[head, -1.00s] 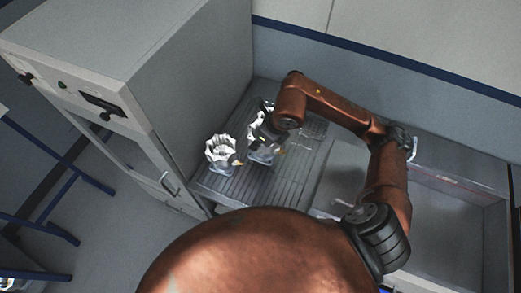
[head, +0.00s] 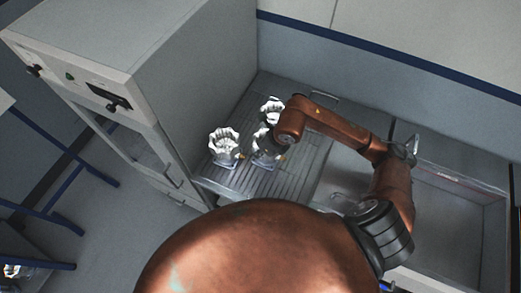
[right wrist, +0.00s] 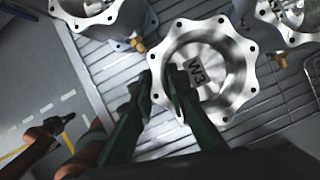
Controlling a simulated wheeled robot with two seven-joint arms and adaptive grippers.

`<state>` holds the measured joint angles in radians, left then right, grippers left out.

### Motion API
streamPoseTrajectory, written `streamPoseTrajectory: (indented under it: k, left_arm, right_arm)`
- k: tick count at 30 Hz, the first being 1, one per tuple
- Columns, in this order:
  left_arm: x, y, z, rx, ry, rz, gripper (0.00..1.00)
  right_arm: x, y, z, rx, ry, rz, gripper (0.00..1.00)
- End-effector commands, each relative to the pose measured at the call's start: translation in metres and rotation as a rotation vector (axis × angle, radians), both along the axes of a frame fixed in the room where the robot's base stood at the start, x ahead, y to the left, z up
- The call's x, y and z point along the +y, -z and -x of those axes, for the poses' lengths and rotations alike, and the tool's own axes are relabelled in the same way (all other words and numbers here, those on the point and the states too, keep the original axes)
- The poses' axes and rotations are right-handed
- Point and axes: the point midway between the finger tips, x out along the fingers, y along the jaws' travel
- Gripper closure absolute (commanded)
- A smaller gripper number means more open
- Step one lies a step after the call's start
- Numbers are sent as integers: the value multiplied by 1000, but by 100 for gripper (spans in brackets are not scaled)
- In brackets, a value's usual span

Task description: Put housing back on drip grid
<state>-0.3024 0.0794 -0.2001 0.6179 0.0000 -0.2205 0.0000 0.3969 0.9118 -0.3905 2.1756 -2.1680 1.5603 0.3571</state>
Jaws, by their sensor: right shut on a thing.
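The metal housing marked W3 (right wrist: 228,65) has a scalloped bolt flange and an open top. In the head view this housing (head: 264,157) is partly hidden by my right wrist. My right gripper (right wrist: 160,88) is shut on its wall, one dark green finger inside the bore and one outside. The housing looks upright, over or on the slatted drip grid (head: 237,189); I cannot tell whether it touches.
Two other housings are close by: one at the left (head: 224,146) and one behind (head: 271,106). A grey cabinet (head: 205,85) stands left of the grid. An open basin (head: 455,225) is at the right. Grid slats are bare in front.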

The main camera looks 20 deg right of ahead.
Motion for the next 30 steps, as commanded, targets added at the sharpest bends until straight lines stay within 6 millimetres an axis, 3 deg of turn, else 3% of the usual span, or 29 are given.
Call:
streamPoseTrajectory:
  k: [5, 6, 13, 23, 30]
  left_arm:
    - [0, 3, 0, 0, 0, 0, 100]
    - [0, 3, -1, -1, 0, 0, 100]
    - [0, 2, -4, -5, 1, 0, 100]
    - [0, 0, -5, -6, 1, 0, 100]
    - [0, 5, -4, -6, 1, 0, 100]
  right_arm:
    - [0, 1, -1, -4, -1, 0, 100]
    - [0, 2, 0, 0, 0, 0, 84]
    - [0, 2, 0, 0, 0, 0, 68]
    - [0, 0, 0, 0, 0, -1, 68]
    - [-7, -31, 9, -6, -2, 2, 68]
